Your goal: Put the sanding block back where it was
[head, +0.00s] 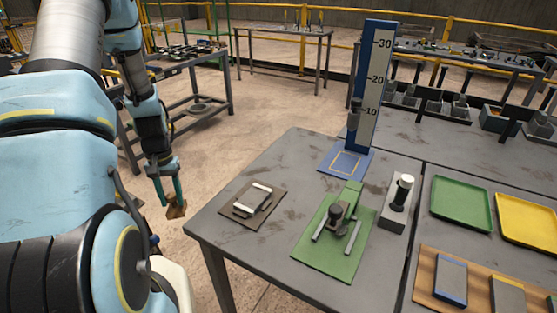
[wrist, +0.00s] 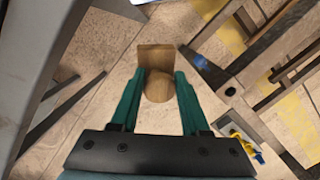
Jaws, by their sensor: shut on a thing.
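My gripper (head: 169,190) hangs beside the left edge of the table, over the open floor. In the wrist view my gripper (wrist: 161,78) has its two green fingers closed on the rounded knob of a tan wooden block, which I take to be the sanding block (wrist: 156,56). The block's flat part shows beyond the fingertips. In the head view the sanding block (head: 176,211) is small and brown, below the fingers and touching nothing else that I can see.
Green (head: 461,231) and yellow (head: 530,239) trays and a wooden board (head: 432,300) with striped blocks lie right.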

